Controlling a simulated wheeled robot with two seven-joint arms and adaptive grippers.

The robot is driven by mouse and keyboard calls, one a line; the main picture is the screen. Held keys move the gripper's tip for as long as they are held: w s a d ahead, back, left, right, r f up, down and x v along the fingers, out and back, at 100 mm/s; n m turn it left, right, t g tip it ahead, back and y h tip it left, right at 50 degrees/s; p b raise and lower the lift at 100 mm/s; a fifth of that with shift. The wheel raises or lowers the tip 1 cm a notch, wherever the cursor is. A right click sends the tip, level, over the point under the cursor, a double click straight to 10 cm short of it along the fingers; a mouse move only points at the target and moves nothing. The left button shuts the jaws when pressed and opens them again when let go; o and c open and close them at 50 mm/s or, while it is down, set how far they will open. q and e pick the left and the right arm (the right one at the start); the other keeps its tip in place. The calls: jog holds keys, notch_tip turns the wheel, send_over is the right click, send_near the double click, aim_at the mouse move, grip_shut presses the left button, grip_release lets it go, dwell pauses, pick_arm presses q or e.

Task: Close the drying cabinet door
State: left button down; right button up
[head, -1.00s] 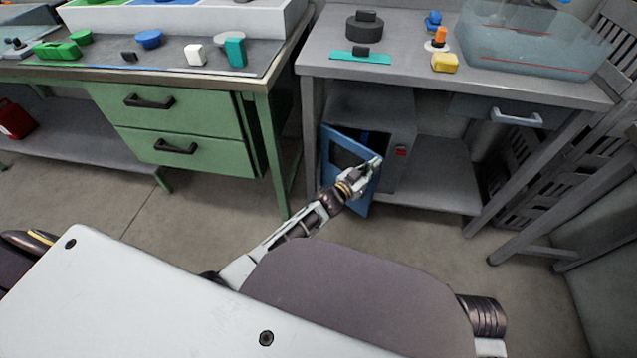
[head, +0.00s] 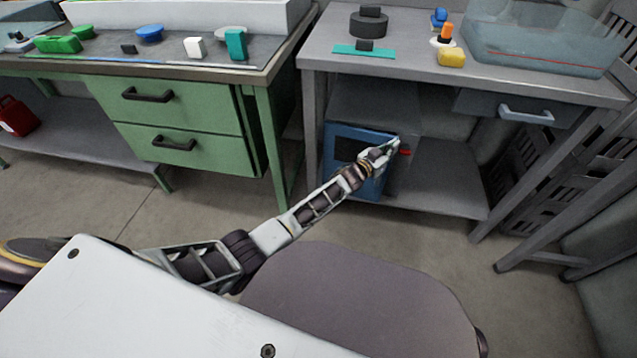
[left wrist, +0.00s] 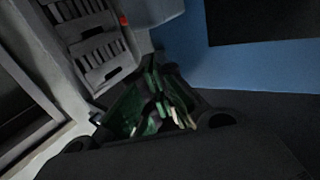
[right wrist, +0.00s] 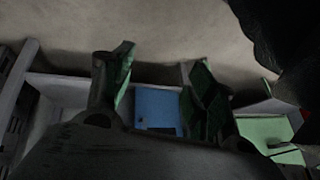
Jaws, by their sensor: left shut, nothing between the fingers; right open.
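The drying cabinet (head: 375,105) is a grey box on the lower shelf of the grey bench. Its blue door (head: 345,140) with a dark window lies against or nearly against the front; I cannot tell whether it is fully flush. My left gripper (head: 390,150) is shut and empty at the right edge of the door. In the left wrist view the blue door (left wrist: 240,68) fills the upper right, close beside the fingers (left wrist: 160,105). My right gripper (right wrist: 160,85) is open, with the blue door (right wrist: 157,108) showing far off between its fingers.
A red part (head: 405,153) sits on the cabinet's right side. The grey bench (head: 420,75) above holds a clear bin (head: 540,40) and small parts. A green drawer unit (head: 180,115) stands at the left. The lower shelf (head: 450,180) right of the cabinet is clear.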

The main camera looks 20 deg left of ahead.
pick_arm(q)
jog(key=w+b, duration=0.2)
jog(key=w, duration=0.2)
jog(key=shift+r, duration=0.15)
pick_arm(e)
jog(key=shift+t+y, duration=0.3)
jog(key=shift+t, duration=0.1)
jog(key=f, duration=0.4)
jog(key=shift+a, duration=0.35)
